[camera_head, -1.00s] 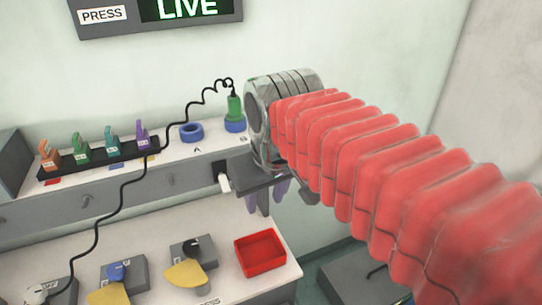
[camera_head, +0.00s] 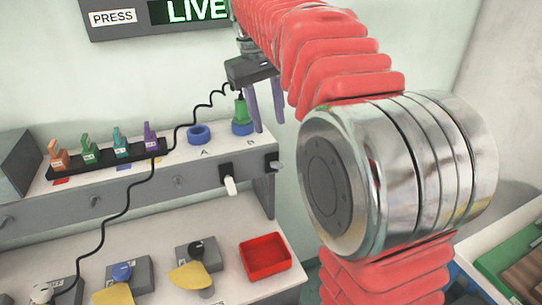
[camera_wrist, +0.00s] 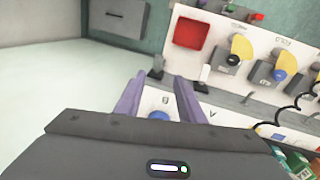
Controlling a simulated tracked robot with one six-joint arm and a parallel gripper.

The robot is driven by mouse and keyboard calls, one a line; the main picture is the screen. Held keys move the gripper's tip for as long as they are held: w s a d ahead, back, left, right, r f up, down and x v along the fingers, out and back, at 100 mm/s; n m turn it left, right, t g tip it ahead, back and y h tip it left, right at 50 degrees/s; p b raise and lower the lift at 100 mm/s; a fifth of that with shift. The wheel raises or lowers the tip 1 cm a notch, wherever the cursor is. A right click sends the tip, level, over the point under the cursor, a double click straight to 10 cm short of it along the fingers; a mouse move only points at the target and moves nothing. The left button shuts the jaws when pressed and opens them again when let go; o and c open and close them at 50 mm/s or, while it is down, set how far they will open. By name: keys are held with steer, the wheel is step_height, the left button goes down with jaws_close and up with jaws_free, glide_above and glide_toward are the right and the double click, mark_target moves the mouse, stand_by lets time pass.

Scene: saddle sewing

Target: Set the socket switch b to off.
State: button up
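Two lever switches are on the front face of the grey shelf. One has a white lever (camera_head: 229,186) on a black plate and slants downward; it also shows in the wrist view (camera_wrist: 205,73). The other, a dark grey lever (camera_head: 272,162), is at the shelf's right end; it also shows in the wrist view (camera_wrist: 157,67). I cannot read which one is b. My gripper (camera_head: 267,126) is open and empty, its purple fingers pointing down near socket B (camera_head: 242,129). In the wrist view its fingers (camera_wrist: 158,92) are apart, with the B label between them.
A green plug (camera_head: 240,110) with a coiled black cord stands in socket B. Socket A (camera_head: 199,134) is empty. Coloured plugs stand in a black rack (camera_head: 110,158) to the left. A red tray (camera_head: 265,256) and knob stations are on the lower bench.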

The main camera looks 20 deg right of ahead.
mark_target(277, 162)
steer(key=shift+w+d, duration=0.1)
steer(key=shift+w, duration=0.1)
stand_by(0.3)
steer(key=f, duration=0.4)
steer(key=d+f, duration=0.1)
steer(key=f, duration=0.4)
steer(key=d+f, duration=0.1)
steer(key=f, duration=0.3)
steer(key=shift+w+d+f, duration=0.1)
steer(key=shift+d+f, duration=0.05)
steer(key=shift+f, duration=0.15)
steer(key=shift+c, duration=0.6)
jaws_close()
